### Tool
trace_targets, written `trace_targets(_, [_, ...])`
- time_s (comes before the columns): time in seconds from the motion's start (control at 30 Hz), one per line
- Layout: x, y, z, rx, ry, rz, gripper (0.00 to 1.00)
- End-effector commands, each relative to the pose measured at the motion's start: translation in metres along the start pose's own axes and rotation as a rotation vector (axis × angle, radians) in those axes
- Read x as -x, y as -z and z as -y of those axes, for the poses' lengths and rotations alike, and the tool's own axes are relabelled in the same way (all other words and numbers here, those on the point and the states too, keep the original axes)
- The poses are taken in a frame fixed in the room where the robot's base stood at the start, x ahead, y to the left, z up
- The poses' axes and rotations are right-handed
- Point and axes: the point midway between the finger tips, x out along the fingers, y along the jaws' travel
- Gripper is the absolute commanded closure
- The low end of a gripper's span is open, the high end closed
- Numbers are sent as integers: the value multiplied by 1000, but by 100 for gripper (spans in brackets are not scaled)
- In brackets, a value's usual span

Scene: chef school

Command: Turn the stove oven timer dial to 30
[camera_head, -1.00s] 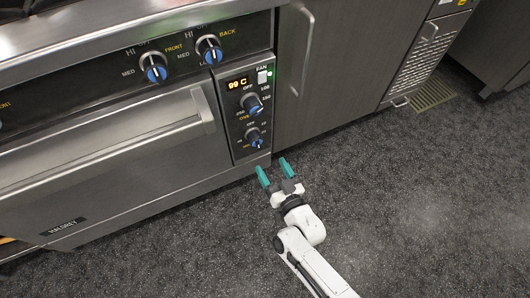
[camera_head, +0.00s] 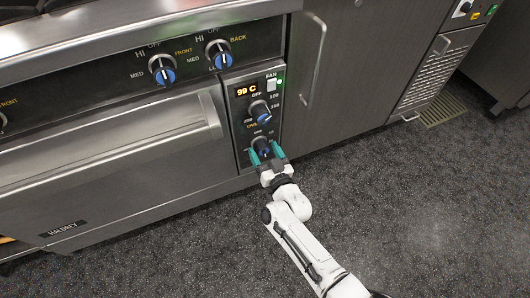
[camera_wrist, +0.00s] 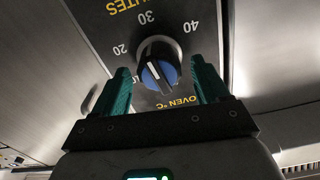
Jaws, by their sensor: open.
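The lower dial (camera_head: 262,145) on the oven's narrow control panel is a black knob with a blue face. In the wrist view the dial (camera_wrist: 158,66) sits between my two green fingers, with 20, 30 and 40 printed around its far side. My gripper (camera_head: 265,153) is open at the dial, one finger on each side. In the wrist view my gripper (camera_wrist: 160,70) shows gaps between fingers and knob, with no clear contact. My fingers partly hide the dial's lower edge in the head view.
The oven door handle (camera_head: 209,114) juts out at left. A cabinet handle (camera_head: 313,58) is at right. The floor in front is clear.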

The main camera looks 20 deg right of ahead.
Motion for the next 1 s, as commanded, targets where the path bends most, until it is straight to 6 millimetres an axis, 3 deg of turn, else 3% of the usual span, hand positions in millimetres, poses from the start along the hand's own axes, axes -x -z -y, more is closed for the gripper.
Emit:
trace_targets(0.2, [0,0,0,0,0,0,28])
trace_targets(0.77, [0,0,0,-1,0,0,81])
trace_targets(1.0, [0,-1,0,-96,1,0,82])
